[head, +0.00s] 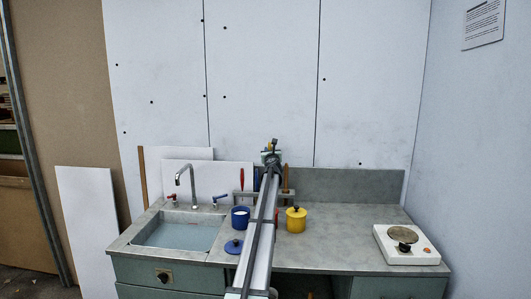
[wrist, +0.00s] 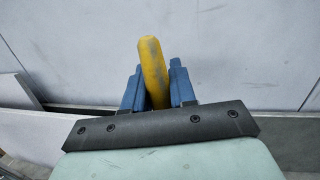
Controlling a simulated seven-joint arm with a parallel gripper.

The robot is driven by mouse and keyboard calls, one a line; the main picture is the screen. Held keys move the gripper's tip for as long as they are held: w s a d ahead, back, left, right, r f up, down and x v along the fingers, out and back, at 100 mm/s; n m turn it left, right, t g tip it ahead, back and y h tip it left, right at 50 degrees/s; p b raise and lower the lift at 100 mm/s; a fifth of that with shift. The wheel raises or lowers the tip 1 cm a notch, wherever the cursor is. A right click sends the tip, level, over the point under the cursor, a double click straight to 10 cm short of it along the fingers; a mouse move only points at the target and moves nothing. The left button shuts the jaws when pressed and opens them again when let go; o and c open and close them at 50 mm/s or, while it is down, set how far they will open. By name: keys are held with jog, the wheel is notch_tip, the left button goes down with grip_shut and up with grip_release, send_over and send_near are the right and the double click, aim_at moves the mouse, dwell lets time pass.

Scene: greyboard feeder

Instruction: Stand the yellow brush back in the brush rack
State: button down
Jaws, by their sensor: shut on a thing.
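The yellow brush (wrist: 152,68) shows in the wrist view as a worn yellow handle between the two blue fingers of my gripper (wrist: 159,85). The gripper is shut on it. In the head view my gripper (head: 271,150) is raised at the back of the counter, against the white wall panels, with a small yellow bit of the brush on top. The brush rack (head: 240,194) stands at the back of the counter, below the gripper, partly hidden by my arm. A red-handled brush (head: 242,179) and a brown-handled one (head: 285,178) stand at it. The brush's lower end is hidden.
A blue pot (head: 240,218) and its blue lid (head: 233,246) are left of my arm. A yellow lidded pot (head: 296,219) is just right. The sink (head: 178,232) with its tap is at left, a hot plate (head: 405,244) at far right.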

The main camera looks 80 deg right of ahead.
jog(key=shift+f, duration=6.6)
jog(key=c, duration=0.8)
grip_release()
jog(key=shift+c, duration=0.2)
jog(key=s+a, duration=0.1)
jog(key=a, duration=0.6)
jog(key=shift+a+f, duration=0.2)
jog(key=shift+f, duration=0.1)
